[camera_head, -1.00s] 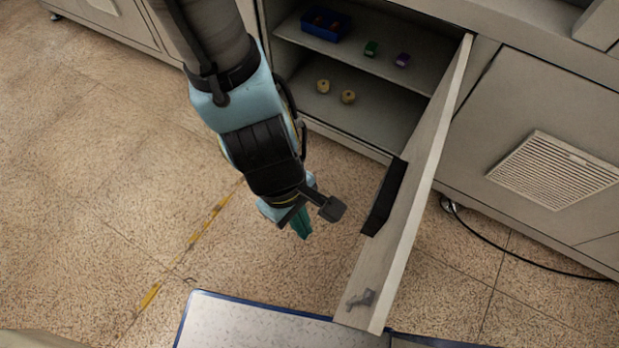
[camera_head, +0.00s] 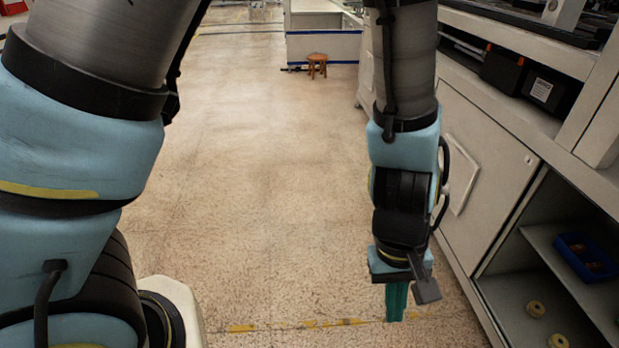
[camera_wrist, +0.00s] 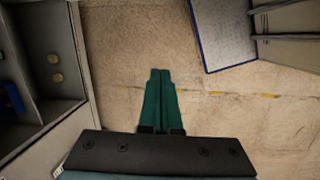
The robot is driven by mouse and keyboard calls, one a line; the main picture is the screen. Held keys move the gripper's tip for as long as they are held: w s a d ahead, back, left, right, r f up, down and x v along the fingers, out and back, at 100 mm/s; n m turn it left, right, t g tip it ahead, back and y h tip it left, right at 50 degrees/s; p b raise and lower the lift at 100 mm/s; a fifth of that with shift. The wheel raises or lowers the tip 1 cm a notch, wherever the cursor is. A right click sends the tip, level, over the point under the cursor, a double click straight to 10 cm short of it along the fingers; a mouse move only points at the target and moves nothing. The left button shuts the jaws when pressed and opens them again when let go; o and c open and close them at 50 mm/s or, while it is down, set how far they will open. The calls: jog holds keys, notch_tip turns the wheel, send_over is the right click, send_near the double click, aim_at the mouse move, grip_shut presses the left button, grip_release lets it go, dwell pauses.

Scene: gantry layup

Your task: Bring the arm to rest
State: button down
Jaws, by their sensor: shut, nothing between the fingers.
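My gripper (camera_head: 397,300) hangs straight down over the open floor in the head view, left of the open cabinet. Its green fingers are together with nothing between them. In the wrist view the gripper (camera_wrist: 159,80) points at bare floor, its two fingers side by side. My arm is bent, with its forearm hanging down right of the middle of the head view. No part of the gripper touches the cabinet.
The open cabinet (camera_head: 545,228) at the right holds a blue bin (camera_head: 587,257) and two tan round pieces (camera_head: 536,309). A blue-edged panel (camera_wrist: 222,35) lies at the top of the wrist view. A wooden stool (camera_head: 317,64) stands far off. The aisle floor is clear.

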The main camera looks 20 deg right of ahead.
jog(key=w+a+r+n+t, duration=0.1)
jog(key=w+a+r, duration=0.25)
jog(key=w, duration=0.45)
jog(key=w+a+r+h, duration=0.15)
jog(key=w+a, duration=0.25)
jog(key=w, duration=0.5)
jog(key=w+a+r+n+t, duration=0.1)
jog(key=w+a+r, duration=0.2)
jog(key=w, duration=0.5)
jog(key=w+a+r+n+t, duration=0.1)
jog(key=w+a, duration=0.3)
jog(key=a, duration=0.6)
jog(key=w+a+r+t+y, duration=0.1)
jog(key=w+a+r, duration=0.3)
jog(key=a, duration=0.6)
jog(key=shift+a+n, duration=0.4)
jog(key=shift+s+y, duration=0.1)
jog(key=shift+y, duration=0.15)
